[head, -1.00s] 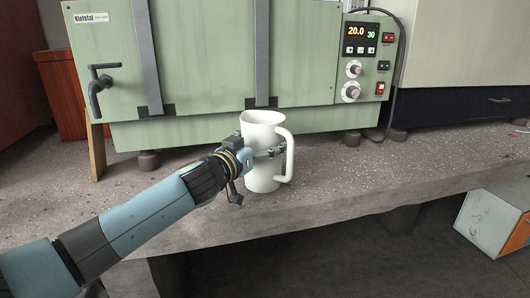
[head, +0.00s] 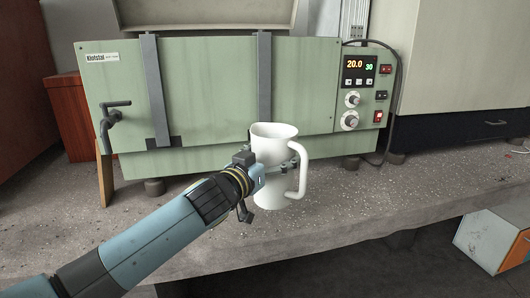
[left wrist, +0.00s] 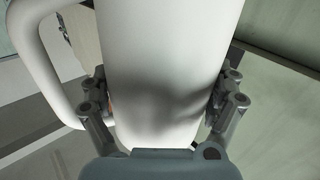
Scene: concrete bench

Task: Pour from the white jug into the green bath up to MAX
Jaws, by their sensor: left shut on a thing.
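The white jug (head: 273,188) is upright in front of the green bath (head: 215,95), its handle to the right. My left gripper (head: 272,170) is shut on its body from the left. In the left wrist view the jug (left wrist: 155,50) fills the middle, with the left gripper's fingers (left wrist: 160,108) on both sides of it. I cannot tell whether the jug's base touches the bench. The jug's contents, the bath's inside and any MAX mark are hidden from these views. My right gripper is not in view.
A control panel (head: 366,85) with a lit display sits at the bath's right end. A lever tap (head: 112,122) sticks out at its left front. The concrete bench (head: 400,200) is clear to the right of the jug. An orange and grey box (head: 490,240) stands below the front edge.

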